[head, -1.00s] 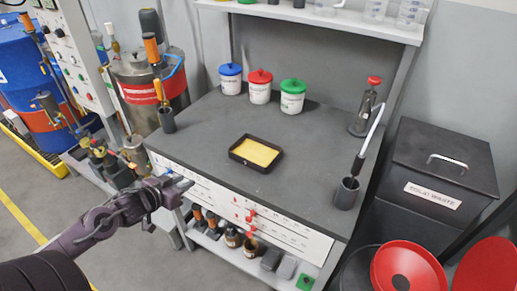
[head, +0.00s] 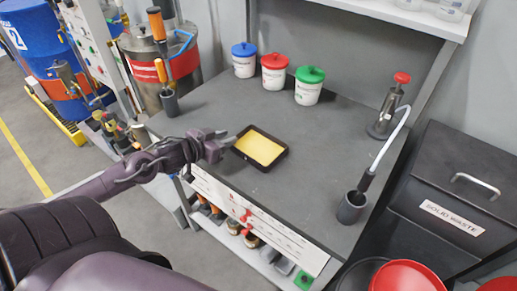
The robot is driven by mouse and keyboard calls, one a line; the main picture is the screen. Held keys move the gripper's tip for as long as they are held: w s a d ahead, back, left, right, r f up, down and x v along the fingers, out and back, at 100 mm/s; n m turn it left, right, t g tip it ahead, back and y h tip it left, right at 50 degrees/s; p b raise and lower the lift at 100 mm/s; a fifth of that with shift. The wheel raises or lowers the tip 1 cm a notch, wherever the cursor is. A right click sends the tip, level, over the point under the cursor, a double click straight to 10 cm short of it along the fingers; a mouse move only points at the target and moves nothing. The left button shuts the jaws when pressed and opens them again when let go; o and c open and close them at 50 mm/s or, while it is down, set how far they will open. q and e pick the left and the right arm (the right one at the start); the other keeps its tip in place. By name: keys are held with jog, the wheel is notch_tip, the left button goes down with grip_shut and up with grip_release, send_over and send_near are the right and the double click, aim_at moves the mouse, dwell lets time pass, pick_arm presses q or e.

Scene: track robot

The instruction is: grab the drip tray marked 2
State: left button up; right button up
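A small black rectangular tray (head: 283,158) with a yellow inside lies flat on the dark grey bench top, in the middle of the head view. I cannot make out a number on it. My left gripper (head: 229,140) is just left of this tray, over the bench's front left part. Its fingertips point at the tray's left edge; whether they touch it I cannot tell. The finger gap is too small and dark to judge. My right gripper is not in view. A blue drum (head: 33,40) with a white 2 stands at the far left, by a yellow-edged floor tray (head: 62,122).
Blue-, red- and green-lidded tubs (head: 275,76) line the bench's back (head: 225,100). A dark cup (head: 350,207) and a red-topped pump bottle (head: 387,112) stand at right. A black cup with an orange-handled tool (head: 169,103) is at left. A solid waste bin (head: 455,180) stands right of the bench.

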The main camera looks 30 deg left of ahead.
aim_at(237, 135)
pick_arm(q)
jog(key=x, duration=0.3)
jog(key=shift+w+d+r, duration=0.15)
jog(key=shift+w+d, duration=0.05)
jog(key=shift+w, duration=0.05)
jog(key=shift+w+f, duration=0.35)
jog(key=shift+w, duration=0.3)
jog(key=shift+d, duration=0.1)
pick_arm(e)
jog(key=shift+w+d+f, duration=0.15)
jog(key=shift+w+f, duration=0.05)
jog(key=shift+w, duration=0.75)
pick_arm(q)
grip_shut()
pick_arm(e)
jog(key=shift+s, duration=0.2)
